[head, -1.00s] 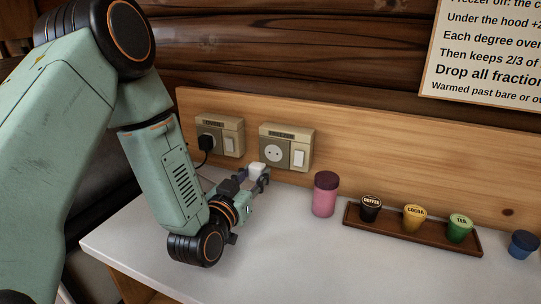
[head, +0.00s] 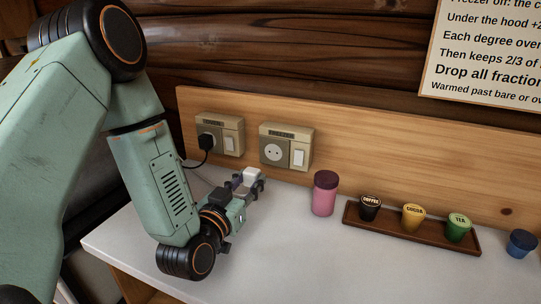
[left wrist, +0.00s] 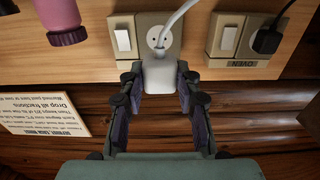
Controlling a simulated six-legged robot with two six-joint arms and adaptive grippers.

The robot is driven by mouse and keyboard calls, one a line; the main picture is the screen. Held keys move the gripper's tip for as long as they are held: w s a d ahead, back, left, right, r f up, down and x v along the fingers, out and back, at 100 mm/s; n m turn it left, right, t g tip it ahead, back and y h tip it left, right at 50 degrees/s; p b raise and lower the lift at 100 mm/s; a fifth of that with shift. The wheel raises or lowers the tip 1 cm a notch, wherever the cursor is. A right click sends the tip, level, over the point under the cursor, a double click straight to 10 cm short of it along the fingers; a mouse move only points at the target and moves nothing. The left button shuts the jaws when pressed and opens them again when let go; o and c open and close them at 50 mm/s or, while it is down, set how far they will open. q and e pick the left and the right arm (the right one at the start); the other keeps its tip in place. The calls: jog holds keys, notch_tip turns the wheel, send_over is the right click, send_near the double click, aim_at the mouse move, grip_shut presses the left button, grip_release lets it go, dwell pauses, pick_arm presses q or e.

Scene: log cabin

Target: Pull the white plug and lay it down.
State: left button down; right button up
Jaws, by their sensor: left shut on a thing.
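The white plug (head: 251,174) is between the fingers of my left gripper (head: 248,182), in front of the right wall socket (head: 273,152) and clear of it, above the counter. In the left wrist view the plug (left wrist: 160,76) sits between the two fingertips of my left gripper (left wrist: 158,88), which is shut on it. Its white cord (left wrist: 182,16) runs off past the top edge. The right socket's face is bare, with its holes showing in the head view. My right gripper is not in view.
A black plug (head: 206,142) sits in the left wall socket (head: 231,136). On the white counter (head: 300,250) stand a pink jar (head: 324,196), a brown tray (head: 389,234) with coffee, cocoa and tea cups, and a blue cup (head: 522,243). The counter's front middle is clear.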

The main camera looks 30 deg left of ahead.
pick_arm(q)
jog(key=shift+f, duration=0.15)
jog(key=shift+f+b, duration=0.75)
jog(key=c, duration=1.4)
grip_release()
jog(key=o, duration=0.5)
jog(key=shift+o, duration=0.2)
notch_tip(320, 180, up, 10)
